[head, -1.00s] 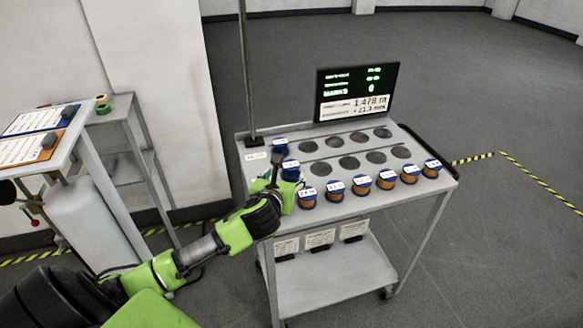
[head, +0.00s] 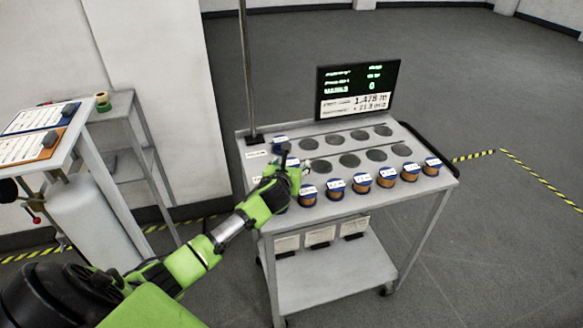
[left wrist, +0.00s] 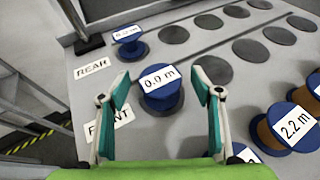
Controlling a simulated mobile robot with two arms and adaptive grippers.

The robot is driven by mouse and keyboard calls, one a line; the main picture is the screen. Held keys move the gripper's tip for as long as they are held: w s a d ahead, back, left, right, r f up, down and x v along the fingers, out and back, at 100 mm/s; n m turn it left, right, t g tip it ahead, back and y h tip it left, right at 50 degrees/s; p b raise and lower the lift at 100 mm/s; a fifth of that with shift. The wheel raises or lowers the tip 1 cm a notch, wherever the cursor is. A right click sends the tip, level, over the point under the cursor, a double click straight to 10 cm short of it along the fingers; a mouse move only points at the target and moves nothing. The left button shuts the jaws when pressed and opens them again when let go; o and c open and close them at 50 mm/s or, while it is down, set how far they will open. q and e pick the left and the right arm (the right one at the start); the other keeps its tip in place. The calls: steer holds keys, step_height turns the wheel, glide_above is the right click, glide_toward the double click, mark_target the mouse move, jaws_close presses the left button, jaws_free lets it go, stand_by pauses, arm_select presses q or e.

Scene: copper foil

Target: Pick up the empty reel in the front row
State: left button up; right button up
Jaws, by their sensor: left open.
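A blue reel (left wrist: 162,98), with no copper visible on it, stands upright beside the FRONT label (left wrist: 104,126). Its white tag seems to read 0.0 m. My left gripper (left wrist: 160,82) is open, with one finger on each side of this reel as seen in the left wrist view; I cannot tell whether they touch it. In the head view my left gripper (head: 288,172) is over the cart's left end and mostly hides the reel. Another blue reel (left wrist: 130,42) stands in the rear row by the REAR label (left wrist: 92,68). My right gripper is not in view.
Several copper-filled reels (head: 361,182) line the cart's near edge, close to my gripper's right. Dark empty spots (head: 349,160) lie behind them. A display (head: 357,91) stands at the back and a pole (head: 247,75) at the back left. A side table (head: 60,140) stands left.

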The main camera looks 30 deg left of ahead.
arm_select(q)
steer(key=c, duration=1.2)
